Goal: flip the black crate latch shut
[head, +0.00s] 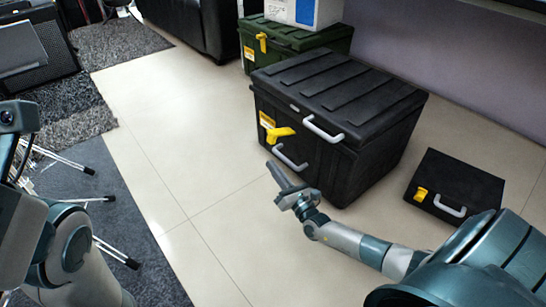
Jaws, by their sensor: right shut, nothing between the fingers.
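The large black crate (330,120) stands on the tiled floor right of centre, its lid down. Its yellow latch (279,134) is on the front face near the left corner, below the lid edge. The latch's lever juts out from the face rather than lying flat. My right gripper (271,166) is shut and empty, in front of the crate. Its fingers point up and left, and its tips appear below the latch, apart from it in the picture. I cannot tell their exact depth to the crate. My left arm shows at the left edge; its gripper does not show.
A green crate (322,41) with a white box (316,12) on top stands behind. A small black case (456,186) sits on the right. Grey handles stick out from the black crate's front. Tripod legs and carpets are at left; the floor between is clear.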

